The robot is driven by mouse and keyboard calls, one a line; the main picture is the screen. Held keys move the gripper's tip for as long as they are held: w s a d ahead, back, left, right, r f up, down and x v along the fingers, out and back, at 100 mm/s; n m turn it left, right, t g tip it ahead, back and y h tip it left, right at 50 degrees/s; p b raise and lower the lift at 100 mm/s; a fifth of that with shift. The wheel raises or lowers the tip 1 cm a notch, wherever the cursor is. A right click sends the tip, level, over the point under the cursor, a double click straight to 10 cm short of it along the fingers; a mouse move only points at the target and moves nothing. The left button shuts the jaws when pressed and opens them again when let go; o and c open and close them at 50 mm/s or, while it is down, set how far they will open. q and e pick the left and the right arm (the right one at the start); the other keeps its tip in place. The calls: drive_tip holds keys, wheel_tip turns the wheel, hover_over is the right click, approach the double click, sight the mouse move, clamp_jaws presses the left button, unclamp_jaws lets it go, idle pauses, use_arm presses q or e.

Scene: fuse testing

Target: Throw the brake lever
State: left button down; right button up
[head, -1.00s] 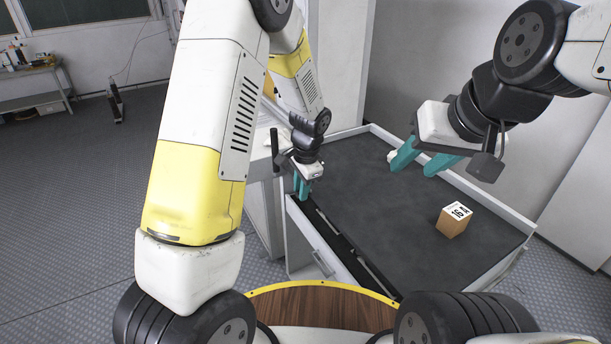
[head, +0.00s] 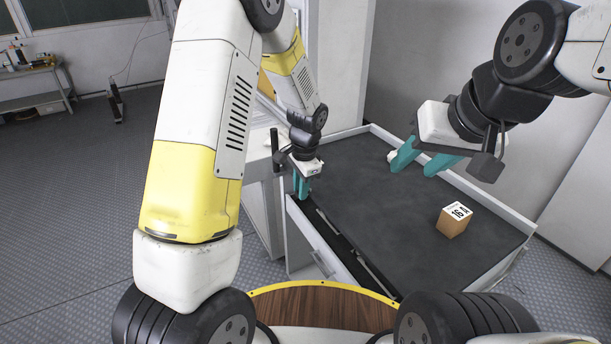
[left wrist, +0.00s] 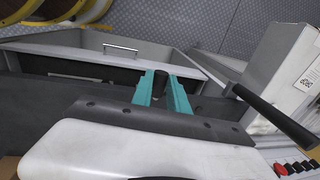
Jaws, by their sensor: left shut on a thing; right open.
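A lever with a black grip (head: 275,146) stands upright just left of my left gripper (head: 301,184) in the head view. It shows in the left wrist view as a slanting black grip (left wrist: 272,114) on a thin grey rod, right of the fingers and apart from them. My left gripper also shows in the left wrist view (left wrist: 162,92), its teal fingers shut on a small dark cylinder (left wrist: 160,80), mostly hidden between them. It is at the bench's left corner. My right gripper (head: 421,162) is open and empty above the bench's back right side.
A dark-topped bench (head: 370,205) with raised pale edges has a drawer handle (head: 322,262) at its front left. A brown block with a printed label (head: 454,221) sits on its right. A white box (left wrist: 285,65) and a red button (left wrist: 280,168) are near the lever.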

use_arm(q)
drive_tip(key=shift+w+a+r+g+h, duration=0.15)
drive_tip(key=shift+w+a+g+h, duration=0.2)
drive_tip(key=shift+w+a+g, duration=0.35)
drive_tip(key=shift+w+a+r+g+h, duration=0.2)
drive_tip(key=shift+w+a+g+h, duration=0.15)
drive_tip(key=shift+w, duration=0.5)
drive_tip(key=shift+w+a+r+g+h, duration=0.15)
drive_tip(key=shift+w+a+g+h, duration=0.35)
drive_tip(key=shift+w, duration=0.3)
drive_tip(key=c, duration=1.3)
unclamp_jaws()
wheel_tip(320, 180, up, 8)
drive_tip(key=w, duration=0.1)
drive_tip(key=shift+a+f, duration=0.2)
drive_tip(key=shift+a, duration=0.2)
